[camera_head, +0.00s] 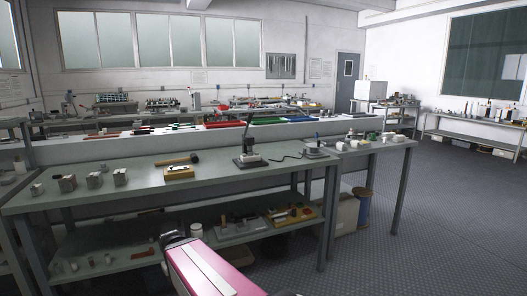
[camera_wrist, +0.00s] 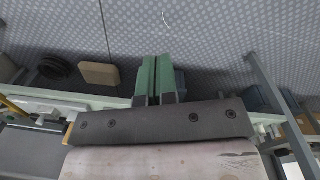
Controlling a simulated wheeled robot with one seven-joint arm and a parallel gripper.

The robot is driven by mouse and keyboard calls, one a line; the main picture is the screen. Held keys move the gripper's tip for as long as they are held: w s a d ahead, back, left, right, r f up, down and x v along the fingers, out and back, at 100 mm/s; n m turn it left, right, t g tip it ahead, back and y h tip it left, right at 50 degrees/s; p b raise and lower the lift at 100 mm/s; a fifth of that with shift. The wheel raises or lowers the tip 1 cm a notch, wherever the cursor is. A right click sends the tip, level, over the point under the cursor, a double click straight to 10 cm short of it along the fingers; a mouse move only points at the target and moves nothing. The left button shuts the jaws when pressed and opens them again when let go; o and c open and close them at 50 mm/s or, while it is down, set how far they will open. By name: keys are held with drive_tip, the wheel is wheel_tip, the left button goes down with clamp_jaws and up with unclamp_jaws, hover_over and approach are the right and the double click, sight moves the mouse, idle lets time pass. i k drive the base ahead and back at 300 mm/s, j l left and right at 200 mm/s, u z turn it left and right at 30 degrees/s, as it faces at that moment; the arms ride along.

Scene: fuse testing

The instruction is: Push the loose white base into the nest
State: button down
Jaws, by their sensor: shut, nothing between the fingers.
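My gripper (camera_wrist: 155,62) is shut and empty in the wrist view, its two green-faced fingers side by side over the patterned floor. In the head view my pink arm link reaches up from the bottom edge, in front of the near workbench (camera_head: 230,178); the fingers cannot be made out there. A small wooden block with a whitish top (camera_head: 180,172) lies on the bench beside a dark-headed mallet (camera_head: 178,160). I cannot tell whether this block holds the nest or the white base; neither is clearly recognisable in either view.
A dark press stand (camera_head: 250,152) stands toward the bench's right part. Several metal blocks (camera_head: 95,180) sit at its left. The lower shelf holds a wooden tray (camera_head: 291,217) and small parts. Floor (camera_head: 430,220) to the right is open.

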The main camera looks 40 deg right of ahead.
sight(245, 158)
drive_tip(key=i+l+z, duration=0.15)
drive_tip(key=i+l, duration=0.4)
drive_tip(key=l, duration=0.35)
drive_tip(key=i+l+z, duration=0.1)
drive_tip(key=l, duration=0.3)
drive_tip(key=i+l+z, duration=0.1)
drive_tip(key=l, duration=0.25)
